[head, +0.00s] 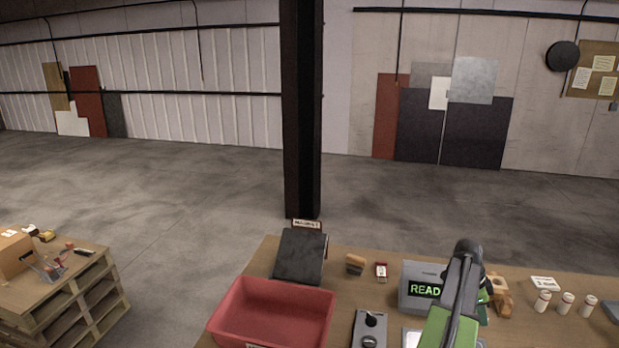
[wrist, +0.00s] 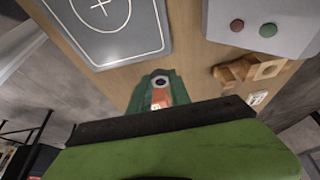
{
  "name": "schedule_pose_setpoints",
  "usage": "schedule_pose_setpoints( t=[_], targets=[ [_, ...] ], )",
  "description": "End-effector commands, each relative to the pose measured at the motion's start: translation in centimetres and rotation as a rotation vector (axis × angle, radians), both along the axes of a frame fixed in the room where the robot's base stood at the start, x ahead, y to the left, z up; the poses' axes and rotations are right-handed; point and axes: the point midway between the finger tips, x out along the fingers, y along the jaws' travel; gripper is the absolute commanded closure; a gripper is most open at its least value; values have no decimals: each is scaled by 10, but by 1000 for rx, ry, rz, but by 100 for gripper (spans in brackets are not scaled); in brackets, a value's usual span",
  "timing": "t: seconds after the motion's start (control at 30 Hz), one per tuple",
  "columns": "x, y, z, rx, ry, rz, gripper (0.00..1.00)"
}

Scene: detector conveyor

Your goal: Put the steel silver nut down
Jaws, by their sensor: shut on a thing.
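My gripper (wrist: 159,90) shows in the wrist view as dark green jaws beyond a black bar and a wide green body. It is shut on a small silver ring with a dark centre, the steel silver nut (wrist: 160,80). A small orange patch shows just below the nut. The nut appears above the brown tabletop, right of a grey pad with a white circle and cross (wrist: 107,25). In the head view my own arm hides the jaws and the nut.
A grey box with a green READ display (head: 425,289) stands left of my arm; wooden blocks (head: 502,304) are to its right. Several white bottles (head: 566,303) stand farther right. A red bin (head: 272,312), dark slab (head: 300,255) and switch box (head: 369,330) are left. A pallet stack (head: 95,300) stands apart.

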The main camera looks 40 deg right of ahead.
Motion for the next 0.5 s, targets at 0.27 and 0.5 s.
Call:
schedule_pose_setpoints(
  t=[0.27,0.5],
  targets=[
    [15,1,0,0,0,22,100],
    [8,0,-2,0,0,13,100]
  ],
)
